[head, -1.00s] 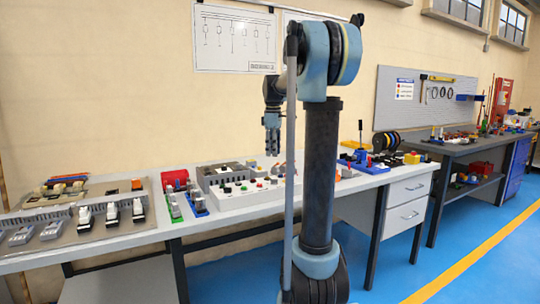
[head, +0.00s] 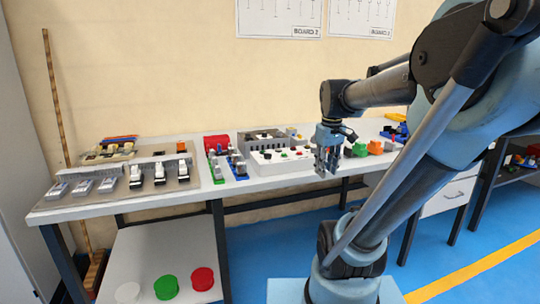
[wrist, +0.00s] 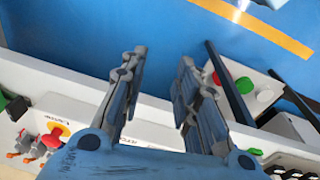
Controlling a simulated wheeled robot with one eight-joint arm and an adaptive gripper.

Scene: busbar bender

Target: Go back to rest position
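My gripper (head: 327,168) hangs fingers-down at the front edge of the workbench (head: 330,178) in the head view, beside the white control box. In the wrist view my gripper (wrist: 155,85) has its two fingers apart with nothing between them. Beneath it are the pale bench edge and the blue floor. My arm fills the right of the head view, bent over from the right side.
A white control box (head: 268,164) with buttons, breakers (head: 183,170) and coloured parts (head: 374,147) stand on the bench. Green (head: 167,287), red (head: 202,279) and white discs lie on the lower shelf. A broom (head: 60,110) leans at left. Blue floor is open in front.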

